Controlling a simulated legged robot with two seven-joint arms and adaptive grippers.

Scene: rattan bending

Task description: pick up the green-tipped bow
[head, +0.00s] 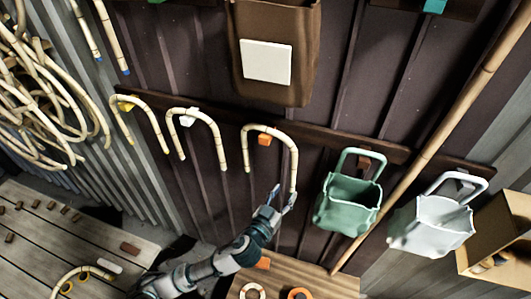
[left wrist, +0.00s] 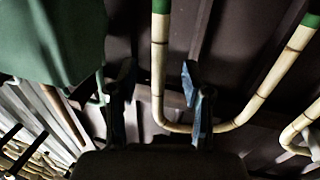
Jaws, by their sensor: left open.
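The bow on the orange peg (head: 270,130) hangs on the wall rail as an upside-down U. Its ends look green in the left wrist view (left wrist: 160,60), where the U appears the other way up. My left gripper (head: 280,197) is at the lower part of the bow's right leg. It is open, and in its wrist view (left wrist: 155,78) one leg of the bow shows between the two fingers. Contact cannot be told. My right gripper is not in view.
Bows with white (head: 190,113) and yellow (head: 118,104) pegs hang to the left. A green bag (head: 347,203) hangs just right of my left gripper, with a white bag (head: 430,227) beyond. A long pole (head: 440,140) leans on the wall. A wooden table (head: 310,279) stands below.

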